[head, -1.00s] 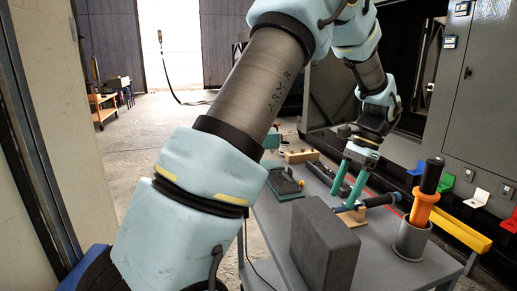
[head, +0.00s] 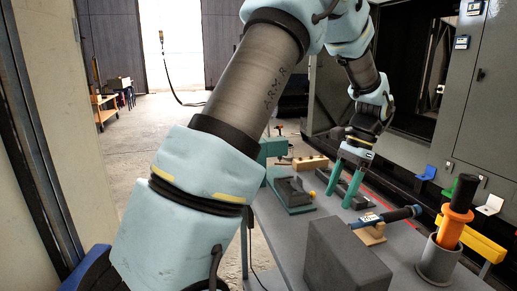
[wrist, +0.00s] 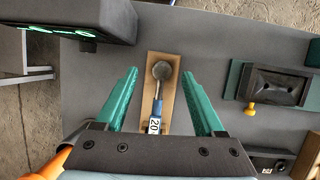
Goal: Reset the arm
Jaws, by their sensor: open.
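My gripper (head: 338,198) has two green fingers, spread apart with nothing between them, and hangs over the grey worktable (head: 290,232). In the wrist view, my gripper (wrist: 160,72) points down over a wooden block (wrist: 172,95). The rest of the tool is hidden by the gripper body.
A large dark grey box (head: 345,262) stands at the table's front. An orange tool (head: 452,226) stands in a grey cup (head: 437,262) at right. A green-based fixture (head: 291,195) lies left of my gripper. An open dark cabinet (head: 405,75) stands behind.

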